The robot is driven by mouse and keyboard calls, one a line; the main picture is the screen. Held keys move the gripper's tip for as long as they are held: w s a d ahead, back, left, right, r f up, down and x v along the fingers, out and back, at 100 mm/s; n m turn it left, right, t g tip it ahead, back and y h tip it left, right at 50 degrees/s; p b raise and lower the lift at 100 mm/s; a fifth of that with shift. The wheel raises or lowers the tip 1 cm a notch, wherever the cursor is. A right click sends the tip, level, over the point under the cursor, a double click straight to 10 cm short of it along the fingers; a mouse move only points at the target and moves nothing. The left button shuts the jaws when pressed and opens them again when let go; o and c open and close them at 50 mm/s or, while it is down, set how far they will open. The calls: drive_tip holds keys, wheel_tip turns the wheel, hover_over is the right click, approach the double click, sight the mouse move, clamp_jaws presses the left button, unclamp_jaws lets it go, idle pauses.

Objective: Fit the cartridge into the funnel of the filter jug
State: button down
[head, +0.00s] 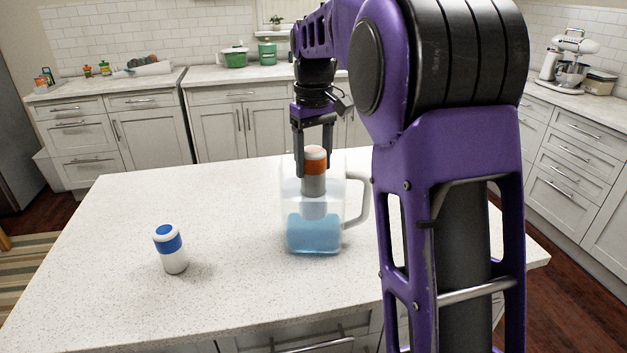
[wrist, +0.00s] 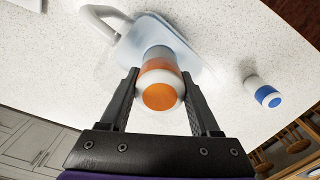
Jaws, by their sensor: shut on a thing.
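A cartridge (head: 315,172) with a white and orange top and a grey lower body is upright between the fingers of my gripper (head: 314,172). In the wrist view the cartridge (wrist: 158,97) shows its orange end cap, with the fingers of my gripper (wrist: 160,80) on either side. The clear filter jug (head: 298,205) stands on the counter with blue water in its lower part and a handle on the right. The cartridge's lower part overlaps the jug's upper part. I cannot tell how deep it sits; the funnel is mostly hidden. The jug (wrist: 185,45) also shows behind the cartridge in the wrist view.
A second cartridge (head: 170,249), white with a blue band, stands apart on the counter to the left of the jug; it also shows in the wrist view (wrist: 262,92). The speckled island counter (head: 120,220) is otherwise clear around them.

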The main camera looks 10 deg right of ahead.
drive_tip(key=shift+f+b, duration=0.35)
drive_tip(key=shift+f, duration=1.65)
drive_tip(key=shift+f, duration=0.1)
drive_tip(key=shift+c, duration=0.6)
unclamp_jaws()
wheel_tip(320, 180, up, 12)
drive_tip(key=shift+r+p, duration=0.1)
drive_tip(key=shift+p, duration=1.15)
drive_tip(key=shift+r, duration=0.1)
